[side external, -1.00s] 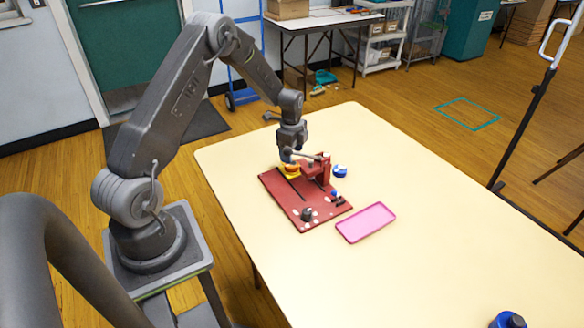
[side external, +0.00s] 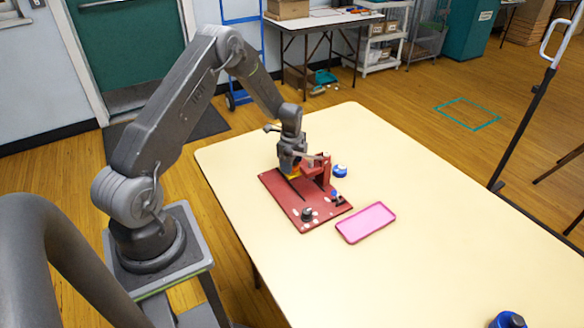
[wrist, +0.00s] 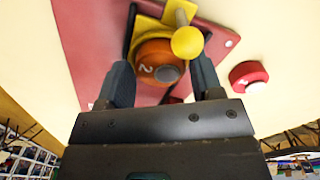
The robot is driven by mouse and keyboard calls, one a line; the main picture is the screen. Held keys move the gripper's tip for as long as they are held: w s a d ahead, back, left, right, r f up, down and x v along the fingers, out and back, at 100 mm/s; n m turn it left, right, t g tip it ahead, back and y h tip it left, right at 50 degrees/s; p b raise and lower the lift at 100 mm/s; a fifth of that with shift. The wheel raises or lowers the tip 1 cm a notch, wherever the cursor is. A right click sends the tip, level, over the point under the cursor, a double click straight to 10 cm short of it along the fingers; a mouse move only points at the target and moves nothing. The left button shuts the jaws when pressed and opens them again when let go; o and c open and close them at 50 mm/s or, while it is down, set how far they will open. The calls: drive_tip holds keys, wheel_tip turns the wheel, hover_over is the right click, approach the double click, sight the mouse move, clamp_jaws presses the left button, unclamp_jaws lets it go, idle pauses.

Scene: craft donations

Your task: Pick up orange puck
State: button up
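The orange puck (wrist: 150,73), marked with a number and with a dark round centre, sits on a yellow base (wrist: 143,25) on the red board (wrist: 85,50). A yellow ball-ended knob (wrist: 187,43) is beside the puck, overlapping its upper right edge in the wrist view. My gripper (wrist: 160,78) is open, with one finger on each side of the puck. I cannot tell whether the fingers touch it. In the side view my gripper (side external: 289,167) is low over the yellow base (side external: 293,177) and hides the puck.
A red bracket (side external: 322,172) stands on the board, close right of my gripper. A blue round piece (side external: 341,171) is on the table beyond it. A pink tray (side external: 366,222) lies right of the board. A red round piece (wrist: 247,75) shows in the wrist view. The table's right side is mostly clear.

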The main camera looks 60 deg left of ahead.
drive_tip(key=c, duration=0.5)
drive_tip(key=shift+o, duration=0.2)
drive_tip(key=shift+r, duration=3.75)
